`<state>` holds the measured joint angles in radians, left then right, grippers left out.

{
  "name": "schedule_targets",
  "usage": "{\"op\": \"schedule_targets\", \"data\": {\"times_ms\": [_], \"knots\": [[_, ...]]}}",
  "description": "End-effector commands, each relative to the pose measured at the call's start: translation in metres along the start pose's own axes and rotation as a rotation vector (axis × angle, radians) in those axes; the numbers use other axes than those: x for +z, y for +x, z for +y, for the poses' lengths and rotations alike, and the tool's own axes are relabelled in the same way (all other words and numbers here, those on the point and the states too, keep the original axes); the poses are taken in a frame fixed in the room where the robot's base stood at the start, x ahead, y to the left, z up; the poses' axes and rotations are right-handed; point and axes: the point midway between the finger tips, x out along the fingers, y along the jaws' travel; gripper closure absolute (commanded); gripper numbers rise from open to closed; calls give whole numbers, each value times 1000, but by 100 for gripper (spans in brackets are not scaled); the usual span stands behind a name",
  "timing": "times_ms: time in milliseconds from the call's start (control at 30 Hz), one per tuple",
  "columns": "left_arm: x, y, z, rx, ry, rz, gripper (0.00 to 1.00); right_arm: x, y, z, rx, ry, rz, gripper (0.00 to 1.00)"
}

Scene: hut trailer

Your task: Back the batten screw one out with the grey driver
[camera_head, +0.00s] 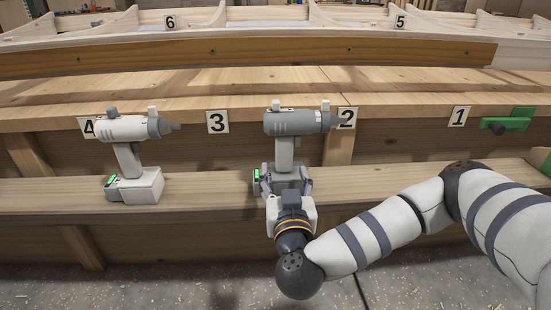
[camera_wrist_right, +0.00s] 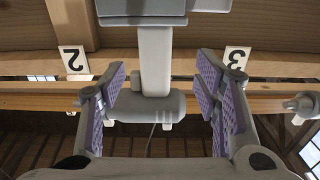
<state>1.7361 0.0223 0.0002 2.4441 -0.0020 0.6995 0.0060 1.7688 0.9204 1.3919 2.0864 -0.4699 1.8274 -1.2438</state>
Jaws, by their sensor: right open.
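The grey driver (camera_head: 295,122) stands upright on the front wooden ledge, its tip pointing right toward label 2. My right gripper (camera_head: 284,180) is open at the driver's base, with one finger on each side. In the right wrist view the driver's handle (camera_wrist_right: 155,62) shows between the two purple-padded fingers, with gaps on both sides. A brown batten (camera_head: 270,56) runs along the back of the bench and carries small dark screw heads (camera_head: 349,49). I cannot tell which of them is screw one. My left gripper is not in view.
A white driver (camera_head: 125,128) stands on the ledge (camera_head: 215,195) to the left. The ledge between the two drivers is clear. My right arm crosses the front right.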

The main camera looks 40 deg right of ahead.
Motion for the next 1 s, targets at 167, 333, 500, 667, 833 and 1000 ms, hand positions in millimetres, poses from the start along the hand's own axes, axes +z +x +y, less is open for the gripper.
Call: {"op": "schedule_targets", "data": {"times_ms": [167,333,500,667,833,1000], "knots": [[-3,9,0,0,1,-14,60,4,26,0,0,-2,-4,43],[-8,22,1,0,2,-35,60,4,57,8,0,-1,-6,43],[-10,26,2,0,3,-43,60,0,77,7,-4,0,-6,43],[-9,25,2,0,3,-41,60,-2,78,6,-5,1,-5,43],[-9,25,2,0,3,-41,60,-2,78,6,-5,1,-5,73],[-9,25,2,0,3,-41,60,-2,77,6,-5,1,-5,100]]}}
